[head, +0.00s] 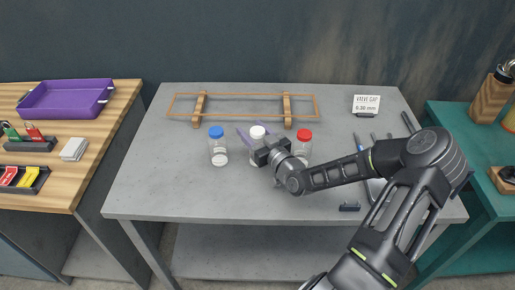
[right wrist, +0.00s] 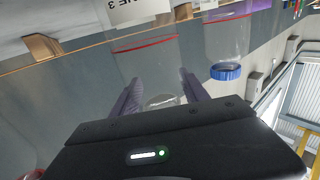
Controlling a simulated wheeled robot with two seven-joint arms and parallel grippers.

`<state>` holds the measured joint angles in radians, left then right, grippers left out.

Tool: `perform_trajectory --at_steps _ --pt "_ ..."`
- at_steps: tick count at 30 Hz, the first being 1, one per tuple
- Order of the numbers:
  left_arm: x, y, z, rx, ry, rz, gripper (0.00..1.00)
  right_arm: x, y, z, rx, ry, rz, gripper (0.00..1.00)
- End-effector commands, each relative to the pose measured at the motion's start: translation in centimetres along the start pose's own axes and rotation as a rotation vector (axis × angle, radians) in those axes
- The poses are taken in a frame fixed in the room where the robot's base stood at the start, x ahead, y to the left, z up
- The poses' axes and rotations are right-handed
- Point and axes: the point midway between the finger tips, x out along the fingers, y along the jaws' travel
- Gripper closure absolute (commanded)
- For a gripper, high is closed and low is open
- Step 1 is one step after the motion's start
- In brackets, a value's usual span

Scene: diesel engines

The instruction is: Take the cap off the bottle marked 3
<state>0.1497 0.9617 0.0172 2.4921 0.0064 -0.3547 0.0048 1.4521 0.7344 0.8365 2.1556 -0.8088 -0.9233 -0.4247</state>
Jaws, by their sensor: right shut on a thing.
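Three clear bottles with white labels stand on the grey table: one with a blue cap (head: 216,131), one with a white cap (head: 257,131) and one with a red cap (head: 304,135). My right gripper (head: 259,130) is at the top of the middle bottle (head: 255,157), its purple fingers on both sides of the white cap. In the right wrist view, which is upside down, the white cap (right wrist: 163,100) is between the fingers. The label (right wrist: 140,12) on this bottle (right wrist: 147,62) reads "...NE 3". My left gripper is not in view.
A wooden frame (head: 243,95) lies behind the bottles. A "VALVE GAP 6.30 mm" card (head: 366,104) stands at the back right. The blue cap (right wrist: 226,72) is close beside the gripper. The table's front left (head: 160,195) is clear.

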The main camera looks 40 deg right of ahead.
Motion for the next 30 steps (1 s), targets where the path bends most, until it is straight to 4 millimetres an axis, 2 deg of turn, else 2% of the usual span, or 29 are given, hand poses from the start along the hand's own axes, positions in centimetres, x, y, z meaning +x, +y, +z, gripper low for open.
perform_trajectory --at_steps 2,17,30 --pt "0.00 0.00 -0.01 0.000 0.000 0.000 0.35 0.00 0.01 0.00 0.000 0.000 0.000 0.58" --pt "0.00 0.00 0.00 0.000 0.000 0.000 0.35 0.00 0.01 0.00 0.000 0.000 0.000 0.99" --pt "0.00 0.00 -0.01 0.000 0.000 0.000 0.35 0.01 0.01 -0.15 -0.001 0.001 0.000 1.00"
